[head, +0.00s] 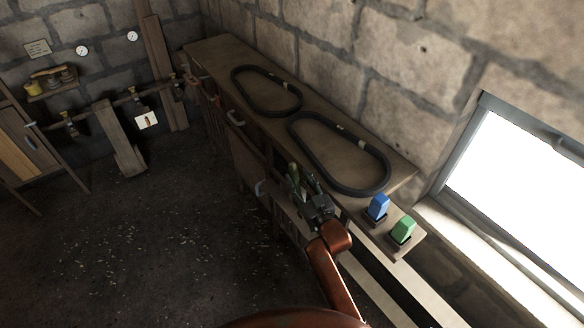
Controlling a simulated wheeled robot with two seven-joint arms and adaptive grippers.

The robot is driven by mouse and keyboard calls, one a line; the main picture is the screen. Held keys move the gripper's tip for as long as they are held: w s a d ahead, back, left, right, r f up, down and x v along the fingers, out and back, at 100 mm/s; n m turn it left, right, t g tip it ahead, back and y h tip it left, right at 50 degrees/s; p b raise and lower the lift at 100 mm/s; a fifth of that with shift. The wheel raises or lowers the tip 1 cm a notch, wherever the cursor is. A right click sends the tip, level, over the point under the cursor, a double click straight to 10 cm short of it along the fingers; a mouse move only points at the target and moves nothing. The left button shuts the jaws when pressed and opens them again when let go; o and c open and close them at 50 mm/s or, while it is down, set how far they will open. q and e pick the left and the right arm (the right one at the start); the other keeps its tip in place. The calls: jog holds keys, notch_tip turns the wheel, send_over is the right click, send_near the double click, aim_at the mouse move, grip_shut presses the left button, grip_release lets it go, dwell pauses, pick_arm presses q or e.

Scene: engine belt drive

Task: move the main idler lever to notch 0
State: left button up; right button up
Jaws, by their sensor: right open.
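I cannot tell any part in the head view for sure as the main idler lever or its notches. My right gripper (303,178) is open, with its fingers pointing up and away, over the near front edge of the wooden bench (352,150). It appears empty. My left gripper is not in view.
Two black belts, a far one (267,111) and a near one (350,188), lie on the bench. A blue block (378,206) and a green block (403,229) stand at its near end. A wall rail (95,112) is at the back left.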

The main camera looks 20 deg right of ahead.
aim_at(295, 173)
jog(key=w, duration=0.4)
jog(key=shift+a+f, duration=0.1)
jog(key=shift+a, duration=0.15)
jog(key=shift+w, duration=0.35)
jog(key=shift+a, duration=0.1)
jog(key=c, duration=0.7)
grip_shut()
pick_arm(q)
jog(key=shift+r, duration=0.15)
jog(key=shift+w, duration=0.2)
